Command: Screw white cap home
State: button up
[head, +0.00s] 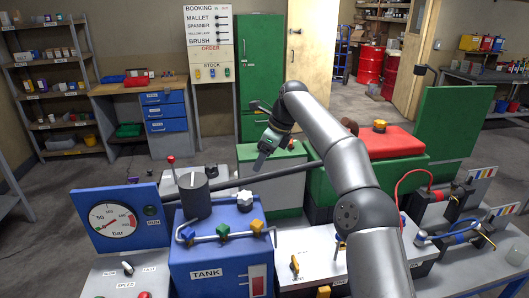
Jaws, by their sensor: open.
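A white star-shaped cap (245,199) sits on top of the blue tank (207,252), near its back right corner. I cannot tell from here how tightly it is seated. My gripper (261,163) hangs in the air above and a little to the right of the cap, apart from it. It points downward and is open, with nothing seen in it.
A dark cylinder (194,196) stands on the tank, left of the cap. Yellow, green and blue valve handles (222,231) line the tank's front. A dark bar (275,172) runs behind the cap. A gauge panel (115,222) stands at left.

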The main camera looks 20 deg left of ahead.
aim_at(245, 195)
jog(key=p+x, duration=0.1)
jog(key=x, duration=1.5)
jog(key=shift+f, duration=0.2)
jog(key=c, duration=1.1)
jog(key=shift+o, duration=0.2)
jog(key=b, duration=0.1)
jog(key=m+b, duration=0.1)
jog(key=b, duration=0.1)
jog(key=shift+s+f+m+t, duration=0.1)
jog(key=shift+f+m+t, duration=0.2)
jog(key=shift+f, duration=0.05)
jog(key=m+b, duration=0.1)
jog(key=m+t+b, duration=0.1)
jog(key=m, duration=0.1)
jog(key=shift+s+r+h, duration=0.15)
jog(key=shift+h, duration=0.15)
jog(key=shift+r+m+t, duration=0.2)
jog(key=shift+m+t, duration=0.2)
jog(key=shift+m, duration=0.4)
